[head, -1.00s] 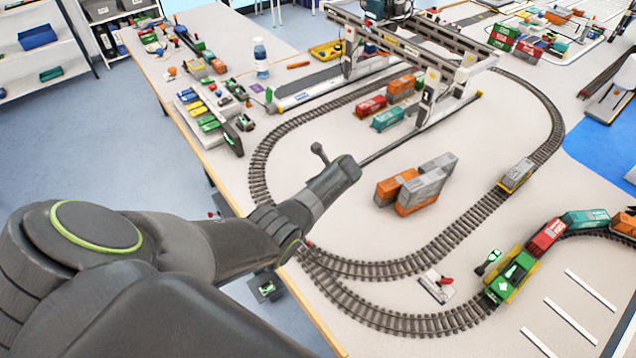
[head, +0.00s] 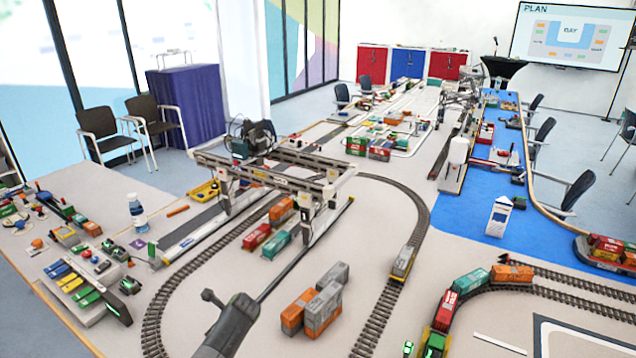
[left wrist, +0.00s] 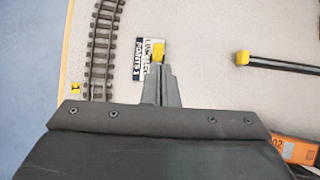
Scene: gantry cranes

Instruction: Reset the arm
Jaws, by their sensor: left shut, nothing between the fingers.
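My left arm comes in at the bottom of the head view. Its gripper end (head: 240,306) is over the pale table, left of the orange and grey containers. In the left wrist view the gripper (left wrist: 160,68) is shut with its two fingers together and nothing between them. A small black-and-white label plate (left wrist: 149,58) with a yellow knob (left wrist: 158,50) lies just beyond the fingertips. I cannot tell the height between them. My right gripper is in neither view.
The gantry crane (head: 290,172) stands behind the left gripper, with a rail end (left wrist: 280,64) to its right. Curved track (head: 165,305) runs on the left. A container stack (head: 316,308) stands to the right. A bottle (head: 136,210) and small models crowd the left.

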